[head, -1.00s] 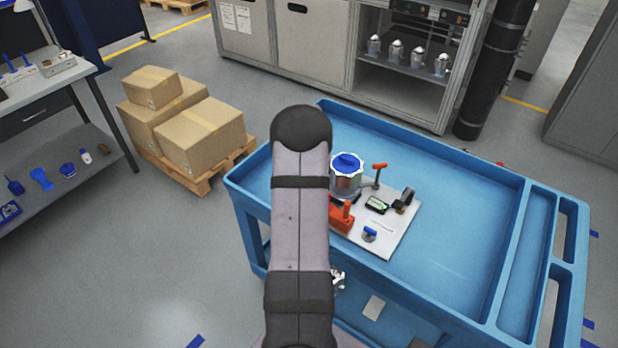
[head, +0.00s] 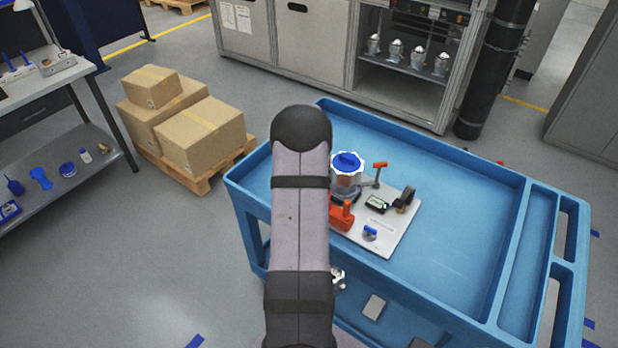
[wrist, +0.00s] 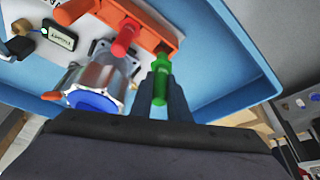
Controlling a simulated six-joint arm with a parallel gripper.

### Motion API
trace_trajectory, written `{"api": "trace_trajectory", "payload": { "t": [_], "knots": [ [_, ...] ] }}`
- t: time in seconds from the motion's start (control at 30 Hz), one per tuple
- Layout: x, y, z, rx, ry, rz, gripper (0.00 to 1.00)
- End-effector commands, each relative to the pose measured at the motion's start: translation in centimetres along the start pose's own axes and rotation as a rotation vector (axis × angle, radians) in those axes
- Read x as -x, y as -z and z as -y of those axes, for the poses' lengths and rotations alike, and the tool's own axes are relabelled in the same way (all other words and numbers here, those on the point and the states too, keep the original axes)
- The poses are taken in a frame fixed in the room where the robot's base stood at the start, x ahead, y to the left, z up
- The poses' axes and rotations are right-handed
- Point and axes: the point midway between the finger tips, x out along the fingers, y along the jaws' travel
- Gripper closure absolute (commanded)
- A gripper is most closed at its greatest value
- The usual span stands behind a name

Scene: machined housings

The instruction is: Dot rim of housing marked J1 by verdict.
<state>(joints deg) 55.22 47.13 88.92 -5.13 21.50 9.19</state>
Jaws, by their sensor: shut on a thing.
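A silver metal housing with a blue top (head: 347,161) stands on a pale plate on the blue cart. It also shows at the left of the wrist view (wrist: 100,82); no J1 mark is readable on it. An orange holder (head: 341,215) is beside it. In the wrist view a red marker (wrist: 124,38) stands in that holder (wrist: 150,32). My gripper (wrist: 162,85) is shut on a green marker (wrist: 161,78), beside the housing. The marker's far end is by the holder's edge; I cannot tell if it touches. In the head view my arm hides the gripper.
A small tester with a green-lit display (head: 377,203) sits on the plate (head: 396,238), its text unreadable. A red-handled clamp (head: 379,172) is close to the housing. A blue-topped stamp (head: 370,232) is at the plate's front. The cart's right side (head: 460,220) is clear.

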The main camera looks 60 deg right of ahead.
Motion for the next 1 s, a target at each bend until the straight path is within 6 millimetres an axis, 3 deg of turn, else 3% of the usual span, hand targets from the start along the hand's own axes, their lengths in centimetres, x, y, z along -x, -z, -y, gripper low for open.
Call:
{"api": "trace_trajectory", "payload": {
  "t": [1.0],
  "knots": [
    [-0.85,-0.31,0.00,0.000,0.000,-0.001,1.00]
  ]
}}
